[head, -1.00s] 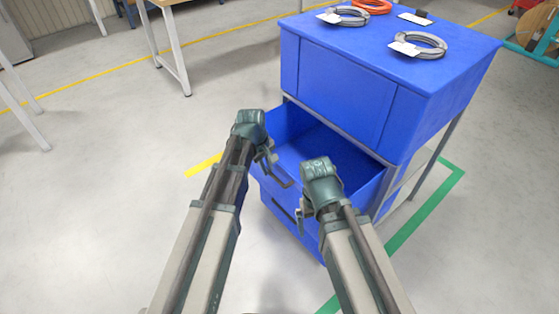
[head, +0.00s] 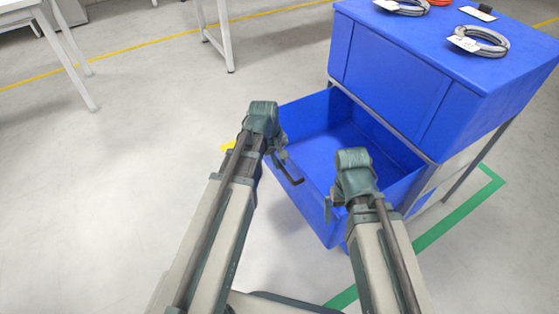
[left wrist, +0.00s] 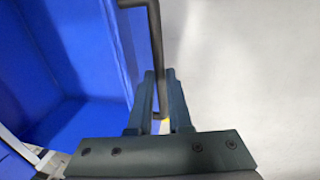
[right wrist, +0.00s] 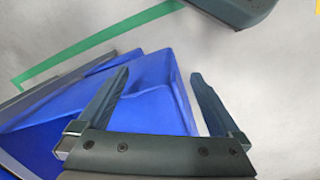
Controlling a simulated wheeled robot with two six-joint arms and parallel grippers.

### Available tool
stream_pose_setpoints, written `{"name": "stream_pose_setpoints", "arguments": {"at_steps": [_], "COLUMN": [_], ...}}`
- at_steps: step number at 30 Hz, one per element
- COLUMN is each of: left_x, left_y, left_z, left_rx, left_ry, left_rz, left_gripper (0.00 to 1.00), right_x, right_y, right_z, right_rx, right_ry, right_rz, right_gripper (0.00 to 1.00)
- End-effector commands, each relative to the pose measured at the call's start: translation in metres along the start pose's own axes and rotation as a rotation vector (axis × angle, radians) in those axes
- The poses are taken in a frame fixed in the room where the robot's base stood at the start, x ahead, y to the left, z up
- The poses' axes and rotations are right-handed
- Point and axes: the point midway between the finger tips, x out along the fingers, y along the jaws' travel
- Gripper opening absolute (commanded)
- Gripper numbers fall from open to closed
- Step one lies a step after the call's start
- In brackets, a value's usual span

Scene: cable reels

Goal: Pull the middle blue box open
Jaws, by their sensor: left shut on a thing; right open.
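The middle blue box (head: 320,148) stands pulled well out of the blue cabinet, and its empty inside shows. Its dark bar handle (head: 291,174) is on the front face. My left gripper (head: 278,152) is shut on this handle; in the left wrist view the handle (left wrist: 156,45) runs between the fingers (left wrist: 159,75), with the box's blue wall (left wrist: 122,45) to the left. My right gripper (head: 330,207) is open and empty near the box's right front corner. In the right wrist view blue box surfaces (right wrist: 150,108) show beyond and between its spread fingers (right wrist: 159,74).
The cabinet top (head: 440,60) carries grey cable reels (head: 485,40) with white tags. The closed upper front (head: 390,80) is above the open box. A green floor line (head: 440,235) runs at the right. Floor at the left is clear; pale table legs (head: 65,55) stand further back.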

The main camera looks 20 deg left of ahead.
Motion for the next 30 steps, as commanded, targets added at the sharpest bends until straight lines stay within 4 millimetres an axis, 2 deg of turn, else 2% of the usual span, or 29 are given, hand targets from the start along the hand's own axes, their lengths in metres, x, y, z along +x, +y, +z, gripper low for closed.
{"name": "stream_pose_setpoints", "arguments": {"at_steps": [1,6,20,26,30], "left_x": [0.000,0.000,-0.006,-0.025,-0.044], "left_y": [0.000,0.000,0.001,0.001,0.001], "left_z": [0.000,0.000,0.000,0.000,0.000], "left_rx": [0.000,0.000,0.000,0.000,0.000], "left_ry": [0.000,0.000,0.000,0.000,0.000], "left_rz": [0.000,0.000,0.000,0.000,0.000], "left_gripper": [0.19,0.47,0.47,0.47,0.47], "right_x": [0.000,0.000,-0.006,-0.024,-0.043], "right_y": [0.000,0.000,0.001,0.002,0.004], "right_z": [0.000,0.000,0.000,0.001,0.003], "right_rx": [0.000,0.000,0.000,0.000,0.000], "right_ry": [0.000,0.000,0.000,0.000,0.000], "right_rz": [0.000,0.000,0.000,0.000,0.000], "right_gripper": [1.00,1.00,1.00,1.00,1.00]}}
